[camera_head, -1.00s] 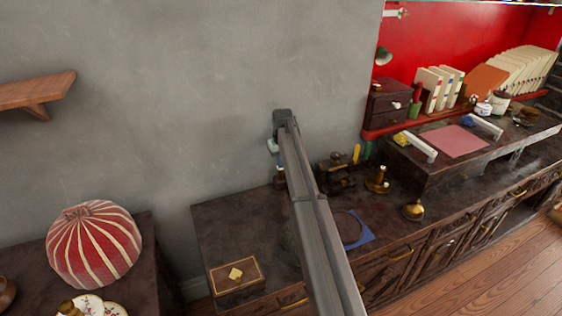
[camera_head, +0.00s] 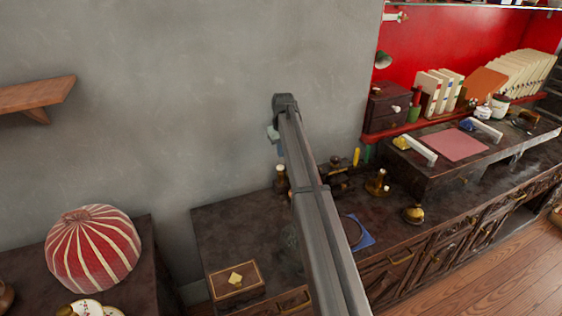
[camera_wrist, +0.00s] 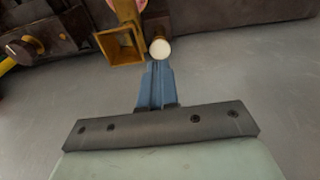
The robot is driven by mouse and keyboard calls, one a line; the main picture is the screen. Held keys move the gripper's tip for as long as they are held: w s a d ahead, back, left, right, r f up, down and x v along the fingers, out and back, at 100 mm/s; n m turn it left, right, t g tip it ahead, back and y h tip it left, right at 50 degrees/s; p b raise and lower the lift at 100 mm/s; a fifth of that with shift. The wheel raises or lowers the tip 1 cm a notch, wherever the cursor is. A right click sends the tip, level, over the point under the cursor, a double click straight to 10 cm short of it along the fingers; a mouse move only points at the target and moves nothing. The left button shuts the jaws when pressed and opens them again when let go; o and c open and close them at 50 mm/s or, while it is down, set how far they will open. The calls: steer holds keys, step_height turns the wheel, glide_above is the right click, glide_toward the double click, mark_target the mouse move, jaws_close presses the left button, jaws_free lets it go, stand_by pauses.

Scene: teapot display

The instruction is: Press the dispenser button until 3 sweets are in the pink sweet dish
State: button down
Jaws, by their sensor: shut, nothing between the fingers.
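In the wrist view, my gripper (camera_wrist: 157,66) has its blue fingers together and empty.
A wooden box with a yellow top piece (camera_head: 237,279) sits at the cabinet's front left. The grey wall (camera_head: 170,100) stands close behind my gripper.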

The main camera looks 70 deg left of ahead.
mark_target(281, 167)
step_height(281, 167, up, 6)
steer(key=shift+d+r, duration=0.25)
steer(key=shift+d, duration=0.1)
stand_by(1.0)
steer(key=shift+w+r, duration=0.35)
steer(key=shift+r, duration=0.5)
steer(key=f, duration=0.4)
steer(key=a+f, duration=0.1)
steer(key=f, duration=0.9)
steer(key=shift+s+a, duration=0.15)
steer(key=shift+a, duration=0.1)
